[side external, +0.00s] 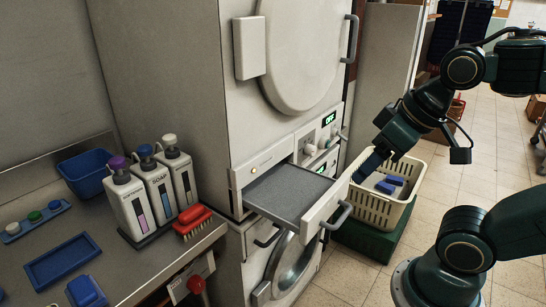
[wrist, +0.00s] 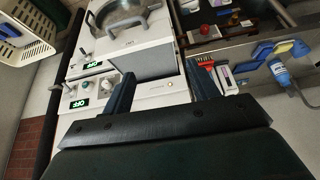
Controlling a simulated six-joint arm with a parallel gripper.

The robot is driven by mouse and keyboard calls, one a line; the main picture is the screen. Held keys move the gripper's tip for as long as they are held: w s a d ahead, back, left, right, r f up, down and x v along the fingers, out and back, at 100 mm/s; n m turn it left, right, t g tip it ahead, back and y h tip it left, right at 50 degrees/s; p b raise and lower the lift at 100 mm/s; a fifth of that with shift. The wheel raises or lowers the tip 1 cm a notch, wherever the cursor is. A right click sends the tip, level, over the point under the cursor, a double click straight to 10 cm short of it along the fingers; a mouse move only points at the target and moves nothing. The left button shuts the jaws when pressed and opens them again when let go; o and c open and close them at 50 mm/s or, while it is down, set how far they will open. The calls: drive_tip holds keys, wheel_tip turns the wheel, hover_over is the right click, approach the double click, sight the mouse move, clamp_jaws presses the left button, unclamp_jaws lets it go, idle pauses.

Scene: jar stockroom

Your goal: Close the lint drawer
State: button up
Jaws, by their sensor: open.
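The lint drawer (side external: 285,190) is pulled well out of the white machine in the side view. Its grey screen bed shows, and no objects are seen on it. The drawer front (side external: 321,214) is white, with a grey bar handle (side external: 338,217). My gripper (side external: 363,168) is beside the far end of the drawer front, around its top height. In the side view its fingertips look close to that end; whether they touch it I cannot tell. In the wrist view my gripper (wrist: 163,86) has its two dark fingers apart, with nothing seen held between them.
A cream basket (side external: 378,208) with blue items stands on a green box behind the drawer front. A counter (side external: 130,262) at left holds soap bottles (side external: 159,188), a red brush (side external: 193,223) and blue trays. The round machine door (side external: 300,50) above is shut. Tiled floor is open at right.

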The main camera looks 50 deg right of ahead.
drive_tip(key=m, duration=0.2)
drive_tip(key=shift+w+d+f+m+g, duration=0.3)
drive_tip(key=shift+m+g, duration=0.1)
drive_tip(key=c, duration=1.1)
drive_tip(key=shift+w+d+f+m, duration=0.15)
drive_tip(key=shift+m, duration=0.55)
clamp_jaws()
drive_tip(key=w+d+f+m+g, duration=0.2)
drive_tip(key=d+f+m+g, duration=0.1)
drive_tip(key=m, duration=1.2)
drive_tip(key=w+d+f+m+g, duration=0.1)
drive_tip(key=d+f+m+g, duration=0.3)
drive_tip(key=m, duration=1.2)
drive_tip(key=shift+w+d+f+g, duration=0.15)
drive_tip(key=shift+w+f+g, duration=0.25)
drive_tip(key=shift+f+g, duration=0.55)
